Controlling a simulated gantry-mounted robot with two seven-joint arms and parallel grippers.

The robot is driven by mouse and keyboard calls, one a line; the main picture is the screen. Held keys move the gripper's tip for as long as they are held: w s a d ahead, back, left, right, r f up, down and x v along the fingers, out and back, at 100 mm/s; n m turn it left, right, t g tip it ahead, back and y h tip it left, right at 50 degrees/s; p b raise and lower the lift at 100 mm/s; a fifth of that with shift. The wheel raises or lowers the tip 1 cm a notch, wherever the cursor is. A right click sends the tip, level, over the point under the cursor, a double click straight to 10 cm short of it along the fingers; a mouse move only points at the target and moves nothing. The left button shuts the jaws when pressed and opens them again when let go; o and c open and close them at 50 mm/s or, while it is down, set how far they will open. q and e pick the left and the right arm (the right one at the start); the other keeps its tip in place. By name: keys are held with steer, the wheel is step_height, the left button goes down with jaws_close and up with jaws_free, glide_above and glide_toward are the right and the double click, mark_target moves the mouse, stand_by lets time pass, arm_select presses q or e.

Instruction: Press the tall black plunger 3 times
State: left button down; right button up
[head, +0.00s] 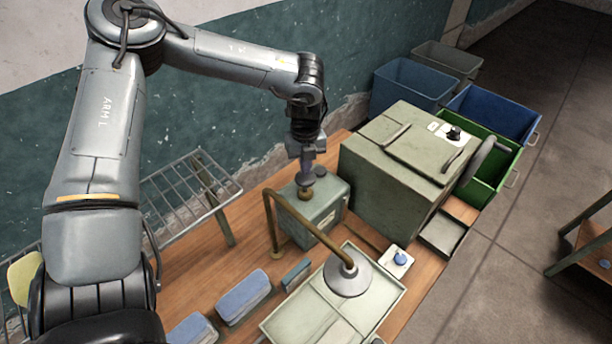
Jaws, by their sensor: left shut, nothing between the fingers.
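My left gripper (306,180) points straight down over a small grey-green box (326,212) on the wooden bench. Its fingers are shut and hold nothing. The fingertips are at or just above a round brass-brown knob on the box's top; I cannot tell whether they touch it. Another short black knob (453,133) sits on top of the large grey-green box (375,185). My right gripper is out of view.
A bent brass pipe (305,226) with a grey shower-like head (347,277) arches close in front of the gripper. A tray (380,320), blue sponge-like blocks (243,297) and a blue button (400,259) are nearby. A wire rack (180,195) stands left; bins (490,150) stand behind right.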

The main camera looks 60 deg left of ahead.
arm_select(q)
steer(key=shift+r+p, duration=1.65)
steer(key=shift+r, duration=0.85)
steer(key=shift+r, duration=0.1)
